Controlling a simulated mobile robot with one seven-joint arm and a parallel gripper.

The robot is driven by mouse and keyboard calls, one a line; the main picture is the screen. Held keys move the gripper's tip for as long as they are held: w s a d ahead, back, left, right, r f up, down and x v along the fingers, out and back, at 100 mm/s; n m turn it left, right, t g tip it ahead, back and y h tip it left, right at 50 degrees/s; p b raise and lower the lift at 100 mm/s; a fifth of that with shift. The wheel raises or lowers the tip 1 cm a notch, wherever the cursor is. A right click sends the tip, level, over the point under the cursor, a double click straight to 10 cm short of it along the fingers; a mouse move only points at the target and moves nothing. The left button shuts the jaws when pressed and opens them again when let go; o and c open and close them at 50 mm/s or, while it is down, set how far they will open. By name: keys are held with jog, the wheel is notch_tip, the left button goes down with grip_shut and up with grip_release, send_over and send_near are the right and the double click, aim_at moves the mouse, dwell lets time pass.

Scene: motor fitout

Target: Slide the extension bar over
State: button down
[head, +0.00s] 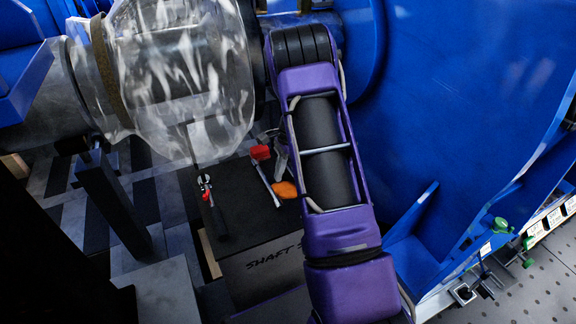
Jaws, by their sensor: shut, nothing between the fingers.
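A dark box (234,186) marked "SHAFT S…" stands below the large shaft, with several small tools on its top. A slim tool with a black handle and a red and silver head (207,188) lies near its left edge. A tool with a red head and a pale, thin handle (265,176) lies farther right. An orange object (285,189) lies beside my arm. I cannot tell which of these, if any, is the extension bar. My purple arm crosses the middle of the view and hides the right of the box top. My gripper does not show.
A large shaft wrapped in clear plastic (180,75) hangs over the box at upper left. A big blue housing (450,120) fills the right side. A dark post (112,205) stands at left. A perforated grey surface (535,285) with small fittings lies at lower right.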

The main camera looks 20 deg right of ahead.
jog(key=shift+a, duration=0.6)
jog(key=a+p, duration=0.1)
jog(key=a, duration=1.1)
jog(key=shift+p, duration=0.35)
jog(key=shift+d, duration=0.15)
